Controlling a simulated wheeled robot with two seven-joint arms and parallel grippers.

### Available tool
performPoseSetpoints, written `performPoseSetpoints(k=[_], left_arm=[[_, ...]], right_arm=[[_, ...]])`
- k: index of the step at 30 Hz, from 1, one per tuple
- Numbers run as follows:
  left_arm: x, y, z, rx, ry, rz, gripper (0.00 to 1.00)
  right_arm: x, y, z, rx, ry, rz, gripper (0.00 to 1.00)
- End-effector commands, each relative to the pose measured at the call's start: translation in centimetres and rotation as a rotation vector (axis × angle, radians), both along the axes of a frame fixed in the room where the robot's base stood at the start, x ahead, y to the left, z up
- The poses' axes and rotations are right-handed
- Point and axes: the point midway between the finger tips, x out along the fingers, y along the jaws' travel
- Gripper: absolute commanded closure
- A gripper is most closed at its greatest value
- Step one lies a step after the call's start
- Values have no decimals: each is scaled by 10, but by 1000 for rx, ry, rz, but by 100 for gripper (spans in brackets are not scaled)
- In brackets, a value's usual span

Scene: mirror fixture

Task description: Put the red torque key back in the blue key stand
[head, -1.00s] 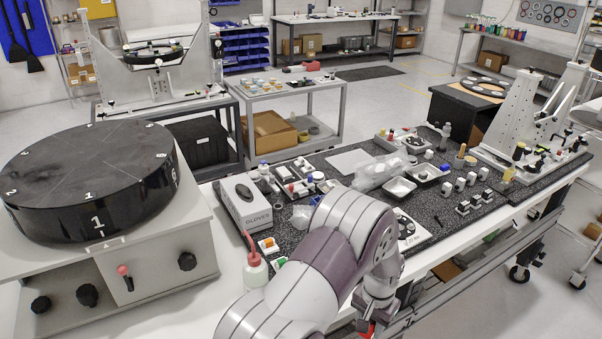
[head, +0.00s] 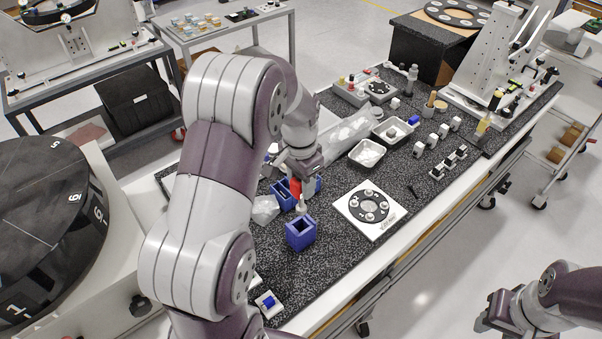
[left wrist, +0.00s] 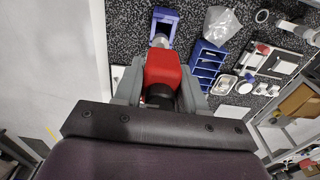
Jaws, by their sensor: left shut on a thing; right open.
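My left gripper (head: 298,176) is shut on the red torque key (head: 296,188), its fingers on both sides of the red body in the left wrist view (left wrist: 163,72). The key's pale metal end points down toward the bench. The blue key stand (head: 300,236), a square block with an open top, stands upright on the dark speckled bench. The key's end shows just behind and above the stand in the head view, apparently outside the opening. The stand also shows beyond the key in the left wrist view (left wrist: 162,17). My right gripper (head: 490,318) is open and empty at the lower right, away from the bench.
Metal trays (head: 367,153) are farther back.

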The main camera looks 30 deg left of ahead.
Motion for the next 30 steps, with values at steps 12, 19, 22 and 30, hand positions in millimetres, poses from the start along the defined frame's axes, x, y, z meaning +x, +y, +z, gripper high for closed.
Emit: performPoseSetpoints(k=[12,19,22,30], left_arm=[[-1,0,-30,2,-1,2,100],[0,1,-52,2,-2,2,100],[0,1,-53,2,-3,2,100],[0,1,-52,2,-2,2,100]], right_arm=[[0,0,-16,0,0,0,57],[0,0,-29,0,0,0,57],[1,0,-29,0,0,0,57],[1,0,-28,0,-1,0,57]])
